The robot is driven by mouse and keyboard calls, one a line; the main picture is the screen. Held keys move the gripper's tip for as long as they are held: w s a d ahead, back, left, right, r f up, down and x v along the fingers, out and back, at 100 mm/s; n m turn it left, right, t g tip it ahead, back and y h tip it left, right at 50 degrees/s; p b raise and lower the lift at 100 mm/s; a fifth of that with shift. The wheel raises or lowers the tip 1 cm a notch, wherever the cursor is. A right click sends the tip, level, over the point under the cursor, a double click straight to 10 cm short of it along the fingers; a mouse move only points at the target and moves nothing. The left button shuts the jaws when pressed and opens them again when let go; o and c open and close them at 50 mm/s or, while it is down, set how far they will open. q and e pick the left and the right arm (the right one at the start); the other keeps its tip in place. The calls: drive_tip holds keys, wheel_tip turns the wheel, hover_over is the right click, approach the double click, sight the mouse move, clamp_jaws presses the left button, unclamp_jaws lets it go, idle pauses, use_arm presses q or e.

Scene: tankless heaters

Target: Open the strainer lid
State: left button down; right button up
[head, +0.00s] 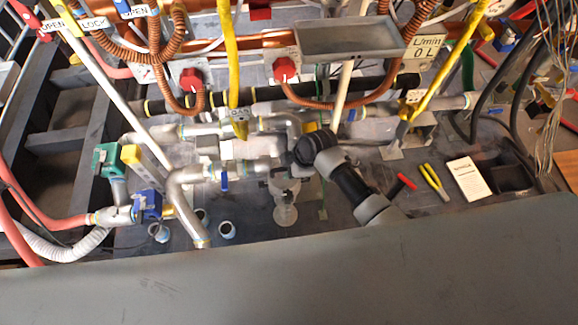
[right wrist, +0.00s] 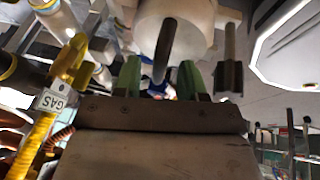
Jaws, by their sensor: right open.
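In the right wrist view a pale round body (right wrist: 183,22) with a dark curved handle (right wrist: 165,48) stands just beyond my right gripper (right wrist: 160,75). I take it for the strainer and its lid, but cannot be sure. The two green fingers are apart, one on each side of the handle's lower end; contact cannot be told. A clear cup (head: 285,214) shows just below there. My left gripper is not in view.
Grey pipes (head: 190,174) and a blue valve (head: 147,204) lie to the left. A black pipe (head: 350,92) and copper hoses cross behind. Pliers (head: 435,181), a red-handled tool (head: 405,181) and a white booklet (head: 468,178) lie at right. A grey panel (head: 290,275) fills the front.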

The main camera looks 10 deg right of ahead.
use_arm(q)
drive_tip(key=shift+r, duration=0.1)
use_arm(e)
clamp_jaws()
idle(0.4)
